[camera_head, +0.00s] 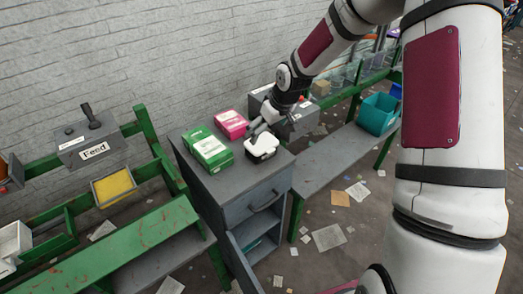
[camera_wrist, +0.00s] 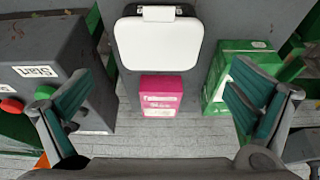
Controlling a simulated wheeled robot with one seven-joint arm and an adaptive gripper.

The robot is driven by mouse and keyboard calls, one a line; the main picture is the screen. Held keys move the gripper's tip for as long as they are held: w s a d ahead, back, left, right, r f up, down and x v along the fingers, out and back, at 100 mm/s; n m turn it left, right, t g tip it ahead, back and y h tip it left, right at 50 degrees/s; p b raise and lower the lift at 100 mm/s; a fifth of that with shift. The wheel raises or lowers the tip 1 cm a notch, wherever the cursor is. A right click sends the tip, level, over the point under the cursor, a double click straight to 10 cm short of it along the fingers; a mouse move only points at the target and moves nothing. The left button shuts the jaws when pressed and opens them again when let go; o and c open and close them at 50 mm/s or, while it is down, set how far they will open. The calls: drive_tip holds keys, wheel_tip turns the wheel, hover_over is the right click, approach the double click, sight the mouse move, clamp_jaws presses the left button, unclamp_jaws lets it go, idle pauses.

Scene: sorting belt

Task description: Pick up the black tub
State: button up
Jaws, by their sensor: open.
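The black tub (camera_head: 262,150) has a white lid and a dark rim. It stands on the grey cabinet top, at the front right corner. In the wrist view the tub (camera_wrist: 160,43) is at the top centre, seen from above. My gripper (camera_head: 258,130) is just over the tub's back side in the head view. In the wrist view my gripper's (camera_wrist: 162,95) two teal-padded fingers are spread wide, with nothing held between them. The tub lies between and above the fingertips in that picture. Its exact height gap to the fingers cannot be told.
A green box (camera_head: 208,148) and a pink box (camera_head: 231,124) stand beside the tub on the cabinet (camera_head: 228,190). A grey Start box (camera_wrist: 48,75) with red and green buttons is at left in the wrist view. A teal bin (camera_head: 377,114) stands farther right.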

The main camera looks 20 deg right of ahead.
sight(262, 142)
drive_tip(key=x, duration=0.8)
drive_tip(key=shift+f, duration=0.35)
drive_tip(key=c, duration=0.7)
